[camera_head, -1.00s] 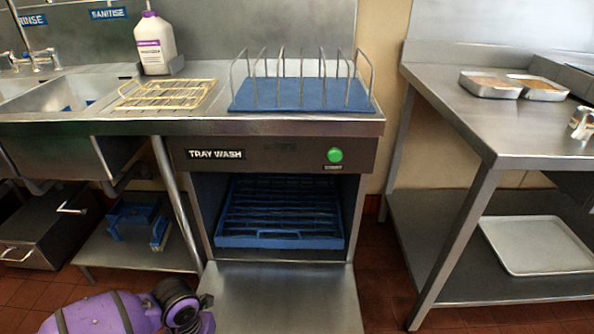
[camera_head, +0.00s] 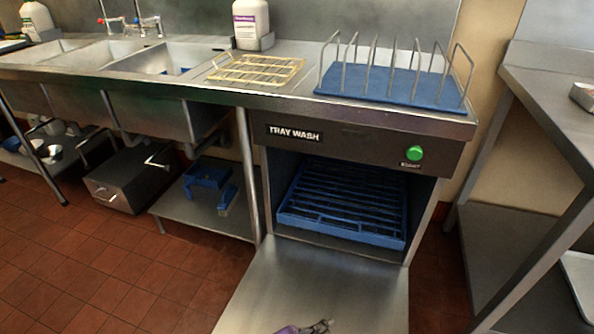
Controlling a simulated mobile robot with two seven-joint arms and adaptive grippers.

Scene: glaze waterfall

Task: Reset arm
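A small part of my purple and grey arm end shows at the bottom edge, over the lowered door (camera_head: 335,285) of the tray washer (camera_head: 365,148). It looks like my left gripper (camera_head: 322,326), coming in from the left, but it is cut off and too small to show whether its fingers are open or shut. I see nothing held in it. My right gripper is not in view. The washer is open, and a blue slatted rack (camera_head: 345,205) sits inside it. The green button (camera_head: 414,153) is on its front panel.
On the counter are a blue mat with a wire rack (camera_head: 395,85), a yellow wire grid (camera_head: 255,69) and a white bottle (camera_head: 251,22). Sinks (camera_head: 170,57) lie left. A steel table (camera_head: 555,90) stands right. The tiled floor (camera_head: 90,270) at lower left is clear.

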